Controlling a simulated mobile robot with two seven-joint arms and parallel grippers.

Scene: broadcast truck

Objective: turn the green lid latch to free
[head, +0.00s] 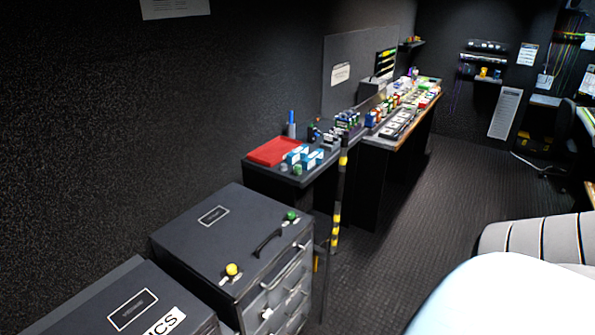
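A green lid latch (291,216) sits on top of a dark grey case (200,246), near the far right corner of its lid. It is small, and I cannot tell which way it is turned. A yellow latch (232,269) sits near the lid's front edge, with a black handle (267,242) between the two. Neither of my grippers shows in the head view.
A second dark case (100,312) stands at the lower left. Beyond the green latch is a bench with a red tray (274,151) and small blue boxes. A longer crowded table (428,103) stands farther back. Ribbed floor (400,205) is clear in the middle.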

